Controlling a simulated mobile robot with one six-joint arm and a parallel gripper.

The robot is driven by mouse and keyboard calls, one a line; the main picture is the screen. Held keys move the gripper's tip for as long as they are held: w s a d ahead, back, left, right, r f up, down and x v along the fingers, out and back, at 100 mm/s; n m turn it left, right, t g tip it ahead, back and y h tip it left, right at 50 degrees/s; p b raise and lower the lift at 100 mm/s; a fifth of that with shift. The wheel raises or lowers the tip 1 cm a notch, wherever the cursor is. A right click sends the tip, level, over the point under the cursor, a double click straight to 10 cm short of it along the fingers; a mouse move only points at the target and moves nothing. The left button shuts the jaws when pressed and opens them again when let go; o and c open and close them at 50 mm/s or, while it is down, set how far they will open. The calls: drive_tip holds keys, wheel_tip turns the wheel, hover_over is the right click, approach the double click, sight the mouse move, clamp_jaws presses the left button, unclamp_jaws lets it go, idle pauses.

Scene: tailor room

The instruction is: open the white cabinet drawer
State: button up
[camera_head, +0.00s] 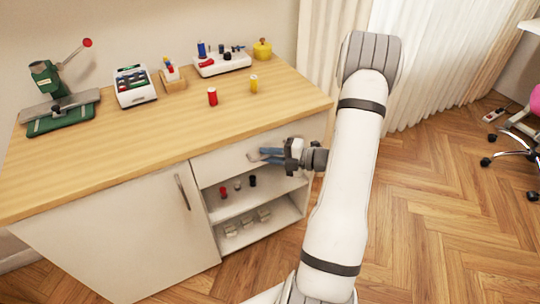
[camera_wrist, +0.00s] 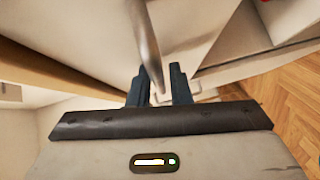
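The white cabinet (camera_head: 130,232) has a wooden top. Its drawer (camera_head: 222,164) is at the upper right, above open shelves, and its front looks flush with the cabinet. My gripper (camera_head: 262,154) is in front of the drawer, fingers pointing toward it. In the wrist view, my gripper (camera_wrist: 160,80) has its two dark fingers apart with a gap between them. A metal bar handle (camera_wrist: 148,42) runs down from the top edge, its lower end in line with that gap. I cannot tell whether the fingers touch it. The fingers partly hide the handle in the head view.
A door with an upright handle (camera_head: 182,192) is left of the shelves. Small spools (camera_head: 223,192) stand on the upper shelf (camera_head: 233,211). A red spool (camera_head: 212,97), yellow spool (camera_head: 254,84) and sewing tools stand on the wooden top (camera_head: 150,135).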

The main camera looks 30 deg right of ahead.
drive_tip(key=shift+c, duration=0.2)
clamp_jaws()
drive_tip(key=shift+s, duration=0.1)
